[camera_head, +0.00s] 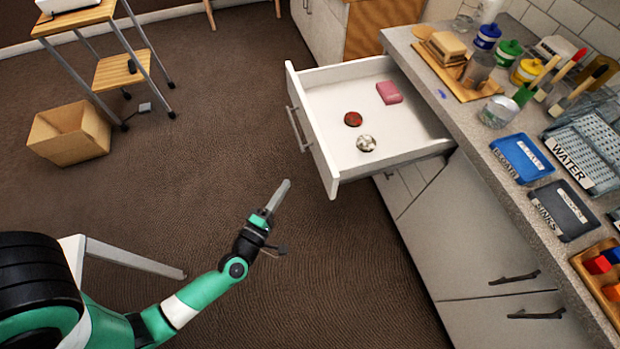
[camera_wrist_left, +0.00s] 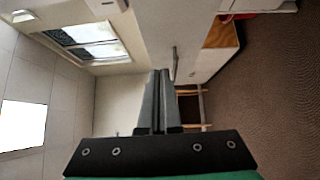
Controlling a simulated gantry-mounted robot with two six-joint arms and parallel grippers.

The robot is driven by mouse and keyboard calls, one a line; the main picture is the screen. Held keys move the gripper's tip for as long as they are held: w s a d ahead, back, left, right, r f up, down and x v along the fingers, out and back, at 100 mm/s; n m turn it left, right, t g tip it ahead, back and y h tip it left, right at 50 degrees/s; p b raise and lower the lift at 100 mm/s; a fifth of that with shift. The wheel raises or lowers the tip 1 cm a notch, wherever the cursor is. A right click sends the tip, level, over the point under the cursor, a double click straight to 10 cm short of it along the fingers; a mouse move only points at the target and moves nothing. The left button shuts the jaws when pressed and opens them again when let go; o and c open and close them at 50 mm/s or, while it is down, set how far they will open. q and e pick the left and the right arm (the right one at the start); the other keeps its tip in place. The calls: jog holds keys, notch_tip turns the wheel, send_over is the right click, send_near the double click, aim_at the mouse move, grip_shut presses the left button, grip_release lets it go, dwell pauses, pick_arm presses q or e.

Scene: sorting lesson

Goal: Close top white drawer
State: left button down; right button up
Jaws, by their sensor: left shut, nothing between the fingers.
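The top white drawer (camera_head: 400,118) is pulled far out from under the counter in the head view. Its front panel faces left and carries a grey bar handle (camera_head: 297,129). Inside lie a pink block (camera_head: 389,92), a red round item (camera_head: 353,118) and a silvery round item (camera_head: 366,143). My left gripper (camera_head: 284,187) is shut and empty, below and left of the drawer front, apart from it in the picture. Its closed fingers (camera_wrist_left: 160,73) point away from the camera in the left wrist view, beside a pale surface with a thin grey bar (camera_wrist_left: 173,62). My right gripper does not show.
The grey counter (camera_head: 455,120) at the right holds bottles, brushes, trays and a wooden board (camera_head: 440,72). Closed white cabinets (camera_head: 465,235) stand beneath. A cardboard box (camera_head: 68,134) and a wooden cart (camera_head: 121,70) are at the far left. Brown floor left of the drawer is clear.

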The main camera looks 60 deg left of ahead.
pick_arm(q)
notch_tip(320, 180, down, 4)
jog(key=s, duration=0.1)
jog(key=b, duration=0.2)
send_near(317, 155)
jog(key=w+a, duration=0.2)
jog(key=a, duration=0.2)
jog(key=shift+w+d+r, duration=0.25)
jog(key=shift+w+d, duration=0.05)
jog(key=shift+w, duration=0.2)
jog(key=shift+w+d+r, duration=0.25)
jog(key=shift+w+d, duration=0.05)
jog(key=shift+w, duration=0.25)
jog(key=shift+w+d, duration=0.15)
jog(key=shift+w, duration=0.25)
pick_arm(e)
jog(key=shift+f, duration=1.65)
pick_arm(q)
jog(key=shift+w, duration=0.1)
